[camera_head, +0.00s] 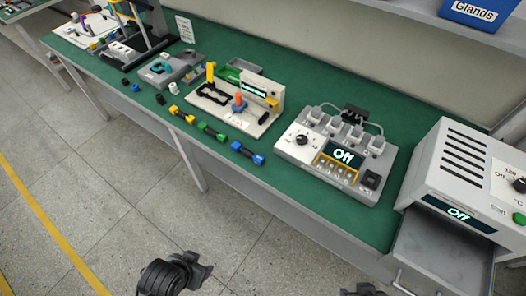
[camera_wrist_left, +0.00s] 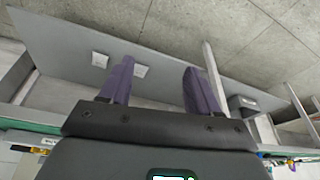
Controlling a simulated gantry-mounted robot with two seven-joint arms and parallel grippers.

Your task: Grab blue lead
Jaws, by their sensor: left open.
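The blue lead (camera_head: 248,153), a short piece with blue ends and a dark middle, lies on the green bench near its front edge. It is to the right of a green lead (camera_head: 212,131) and a yellow lead (camera_head: 182,115). My left gripper (camera_head: 198,268) is low at the bottom of the head view, in front of the bench and well apart from the blue lead. In the left wrist view its two purple fingers (camera_wrist_left: 158,68) are spread with nothing between them. A dark part of what looks like my right gripper (camera_head: 363,290) shows at the bottom edge, mostly cut off.
A grey tester reading "Off" (camera_head: 330,150) stands right of the blue lead. A white fixture (camera_head: 225,102) stands behind the leads. An oven-like box (camera_head: 465,180) with a drawer (camera_head: 430,255) below it is at the right. The floor before the bench is clear.

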